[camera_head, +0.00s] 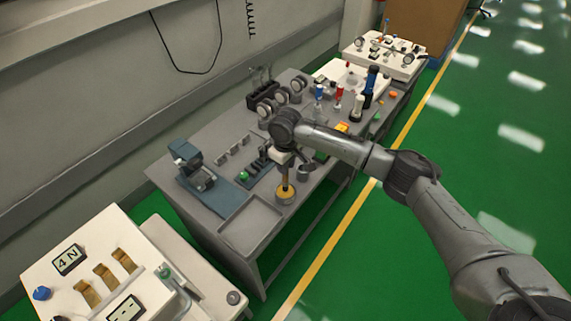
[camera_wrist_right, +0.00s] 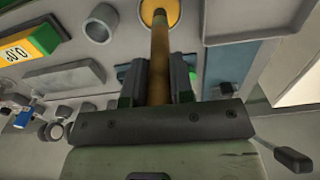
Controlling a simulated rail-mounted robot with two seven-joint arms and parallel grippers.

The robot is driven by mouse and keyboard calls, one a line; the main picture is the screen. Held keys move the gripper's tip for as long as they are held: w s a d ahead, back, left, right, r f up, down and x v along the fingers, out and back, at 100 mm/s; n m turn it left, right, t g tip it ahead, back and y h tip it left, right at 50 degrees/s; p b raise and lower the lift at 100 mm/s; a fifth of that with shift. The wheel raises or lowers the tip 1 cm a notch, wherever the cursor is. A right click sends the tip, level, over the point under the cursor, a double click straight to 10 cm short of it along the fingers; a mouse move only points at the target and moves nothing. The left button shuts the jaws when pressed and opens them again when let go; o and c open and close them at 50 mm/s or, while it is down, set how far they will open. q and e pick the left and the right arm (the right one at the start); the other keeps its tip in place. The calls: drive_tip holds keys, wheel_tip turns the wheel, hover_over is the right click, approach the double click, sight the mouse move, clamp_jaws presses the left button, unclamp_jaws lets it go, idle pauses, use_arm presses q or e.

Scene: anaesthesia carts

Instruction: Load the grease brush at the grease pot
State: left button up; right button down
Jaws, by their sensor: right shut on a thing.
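My right gripper (camera_head: 283,168) is over the grey bench, pointing down, and is shut on the grease brush (camera_head: 285,182). In the right wrist view the brush (camera_wrist_right: 160,62) is a tan wooden handle between the two dark fingers of the gripper (camera_wrist_right: 158,82). The grease pot (camera_head: 286,197) is a small round pot with yellow grease, on the bench directly below. It also shows at the top of the right wrist view (camera_wrist_right: 174,14). The brush's lower end meets the yellow in both views; the bristles are hidden and I cannot tell the depth. My left gripper is out of view.
A shallow tray (camera_head: 250,229) lies left of the pot. A grey cup (camera_head: 303,173) stands close right. A blue-grey fixture (camera_head: 194,165) and a dark slotted rack are behind. Bottles and tools (camera_head: 369,88) crowd the bench's far end. A green floor (camera_head: 470,135) lies to the right.

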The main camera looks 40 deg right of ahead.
drive_tip(key=shift+f, duration=0.45)
idle(0.4)
idle(0.5)
drive_tip(key=shift+p, duration=0.3)
idle(0.3)
idle(0.8)
drive_tip(key=shift+f+p, duration=0.15)
drive_tip(key=shift+p, duration=0.25)
idle(1.3)
